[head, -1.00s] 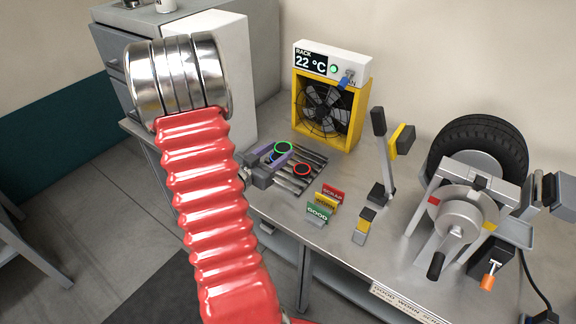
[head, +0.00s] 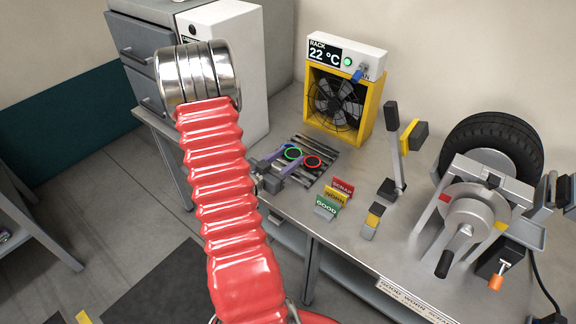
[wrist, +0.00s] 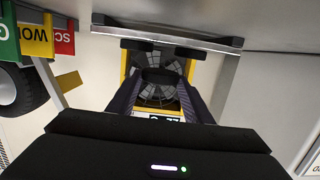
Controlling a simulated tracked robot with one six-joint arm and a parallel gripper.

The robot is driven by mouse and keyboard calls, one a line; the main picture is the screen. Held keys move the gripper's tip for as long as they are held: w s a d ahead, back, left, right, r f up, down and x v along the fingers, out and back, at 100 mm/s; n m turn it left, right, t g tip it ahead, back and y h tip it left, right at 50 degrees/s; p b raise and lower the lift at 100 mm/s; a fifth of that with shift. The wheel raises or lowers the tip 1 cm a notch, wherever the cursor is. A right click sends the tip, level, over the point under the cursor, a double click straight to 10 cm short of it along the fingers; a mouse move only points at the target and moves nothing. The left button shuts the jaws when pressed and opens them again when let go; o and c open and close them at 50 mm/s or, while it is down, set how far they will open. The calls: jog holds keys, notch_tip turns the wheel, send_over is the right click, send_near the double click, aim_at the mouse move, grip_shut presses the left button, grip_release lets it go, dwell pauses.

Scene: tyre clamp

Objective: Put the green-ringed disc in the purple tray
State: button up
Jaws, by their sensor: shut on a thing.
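The green-ringed disc (head: 292,153) is dark with a bright green rim, beside the rack in front of the fan. My gripper (head: 284,158), with purple-grey fingers, is shut on it. In the wrist view, a dark shape (wrist: 158,77) shows between the two fingers; its ring colour is not visible there. A red-ringed disc (head: 313,161) sits on the slotted rack (head: 318,146), just right of my gripper. A bit of blue ring shows behind the fingers, mostly hidden. I cannot make out a purple tray in either view.
The yellow fan box (head: 338,100) stands behind the rack. The SCRAP, WORN and GOOD signs (head: 334,197) stand to the right, then an upright lever (head: 393,150) and the tyre clamp (head: 470,215). A white cabinet (head: 225,70) is at left. My red arm hides some bench.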

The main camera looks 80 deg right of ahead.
jog(key=shift+f, duration=1.95)
jog(key=o, duration=1)
jog(key=shift+v, duration=6.05)
